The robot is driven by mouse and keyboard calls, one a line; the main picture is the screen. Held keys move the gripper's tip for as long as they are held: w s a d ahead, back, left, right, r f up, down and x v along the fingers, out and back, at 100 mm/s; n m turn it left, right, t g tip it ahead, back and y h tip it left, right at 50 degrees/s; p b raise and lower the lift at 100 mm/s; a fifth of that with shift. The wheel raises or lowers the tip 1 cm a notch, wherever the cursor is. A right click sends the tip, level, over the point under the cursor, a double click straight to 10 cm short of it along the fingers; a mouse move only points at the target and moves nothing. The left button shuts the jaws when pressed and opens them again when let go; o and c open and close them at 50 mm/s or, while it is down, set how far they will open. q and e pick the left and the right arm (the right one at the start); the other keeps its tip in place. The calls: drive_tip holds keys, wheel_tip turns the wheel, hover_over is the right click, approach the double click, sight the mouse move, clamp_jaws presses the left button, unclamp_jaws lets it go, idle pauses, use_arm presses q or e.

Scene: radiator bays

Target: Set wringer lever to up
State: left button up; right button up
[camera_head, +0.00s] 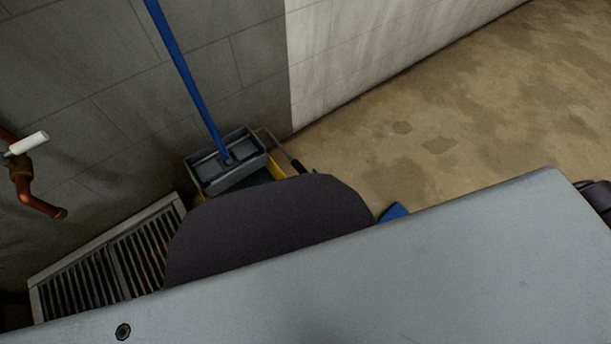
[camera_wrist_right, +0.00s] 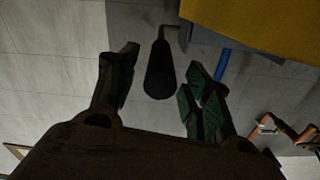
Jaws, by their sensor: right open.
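A grey wringer (camera_head: 208,180) sits on a yellow mop bucket (camera_head: 274,169) near the wall corner in the head view. The wringer lever (camera_head: 292,161) is a thin dark bar at its right side, slanting down to the right, its end partly hidden. In the right wrist view, the lever's black grip (camera_wrist_right: 159,72) hangs from a thin bar beside the yellow bucket (camera_wrist_right: 265,28). My right gripper (camera_wrist_right: 161,58) is open, with the grip showing between its fingers. I cannot tell whether they touch it. My left gripper is not in view.
A blue mop handle (camera_head: 185,72) rises from the wringer. A grated radiator (camera_head: 110,262) stands by the grey wall at left. A copper pipe with a white-handled valve (camera_head: 28,143) juts from the left. Open concrete floor (camera_head: 460,110) lies to the right.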

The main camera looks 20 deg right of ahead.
sight(305, 174)
drive_tip(key=shift+b+x, duration=0.35)
drive_tip(key=shift+x, duration=1.15)
clamp_jaws()
